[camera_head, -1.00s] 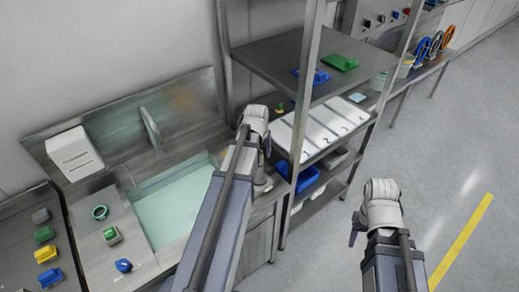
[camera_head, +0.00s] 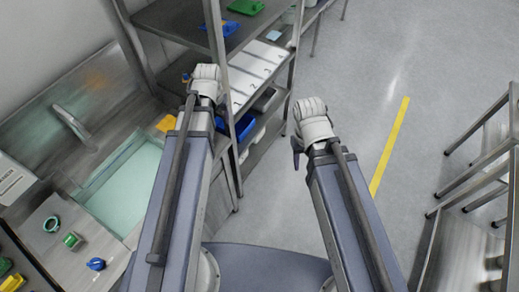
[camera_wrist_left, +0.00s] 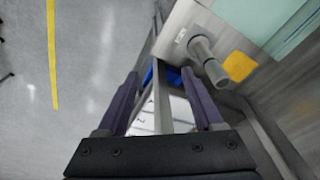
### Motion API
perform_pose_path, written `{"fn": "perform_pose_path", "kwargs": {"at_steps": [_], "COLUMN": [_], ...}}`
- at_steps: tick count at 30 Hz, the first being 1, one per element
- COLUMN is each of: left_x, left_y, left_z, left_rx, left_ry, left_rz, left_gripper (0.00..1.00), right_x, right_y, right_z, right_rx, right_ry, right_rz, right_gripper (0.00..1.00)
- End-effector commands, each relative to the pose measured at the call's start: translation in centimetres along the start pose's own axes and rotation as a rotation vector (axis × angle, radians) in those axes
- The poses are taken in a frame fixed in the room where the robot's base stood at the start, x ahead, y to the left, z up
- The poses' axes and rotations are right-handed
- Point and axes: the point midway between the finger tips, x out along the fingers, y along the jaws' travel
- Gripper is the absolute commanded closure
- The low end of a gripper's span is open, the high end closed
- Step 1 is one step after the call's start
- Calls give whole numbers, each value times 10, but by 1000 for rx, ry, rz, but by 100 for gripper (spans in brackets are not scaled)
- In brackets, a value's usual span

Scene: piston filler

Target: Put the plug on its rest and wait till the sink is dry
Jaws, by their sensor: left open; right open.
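The sink (camera_head: 124,186) is at the left of the head view, with a pale green, water-like surface in its basin. It also shows at the top right of the left wrist view (camera_wrist_left: 262,17). A grey cylindrical post (camera_wrist_left: 208,62) stands on the steel counter beside the sink in the wrist view; I cannot tell whether it is the plug or its rest. My left gripper (camera_wrist_left: 163,90) is open and empty, with the shelf rack beyond its fingers. My right gripper (camera_head: 297,148) is open and empty over the floor, right of the rack.
A steel shelf rack (camera_head: 180,22) stands beside the sink, with white numbered boards (camera_head: 255,72) and a blue bin (camera_head: 240,127). A yellow cloth-like piece (camera_wrist_left: 239,66) lies by the post. Steel frames (camera_head: 470,185) stand at right; the floor between is free.

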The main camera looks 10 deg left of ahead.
Motion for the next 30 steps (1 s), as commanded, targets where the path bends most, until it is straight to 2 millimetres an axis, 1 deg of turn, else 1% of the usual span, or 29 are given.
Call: {"fn": "perform_pose_path", "kwargs": {"at_steps": [1,3,5,6,9,10,12,16,18,26,29,30], "left_x": [-4,-8,-12,-15,-21,-22,-25,-28,-29,-28,-22,-17], "left_y": [34,68,93,107,134,139,149,159,160,160,161,161], "left_z": [22,47,68,82,111,118,132,146,148,148,149,149], "left_rx": [80,172,247,291,386,409,451,495,502,502,502,502], "left_ry": [-27,-64,-93,-111,-148,-157,-173,-189,-193,-193,-193,-192], "left_rz": [4,1,-3,-5,-15,-18,-25,-32,-33,-33,-33,-33], "left_gripper": [32,32,32,32,32,32,32,32,32,32,32,32], "right_x": [0,0,0,0,0,0,0,0,0,0,6,11], "right_y": [0,0,0,0,0,0,0,0,0,0,-1,-1], "right_z": [0,0,0,0,0,0,0,0,0,0,0,-1], "right_rx": [0,0,0,0,0,0,0,0,0,0,0,-1], "right_ry": [0,0,0,0,0,0,0,0,0,0,0,0], "right_rz": [0,0,0,0,0,0,0,0,0,0,0,0], "right_gripper": [50,50,50,50,50,50,50,50,50,50,50,50]}}
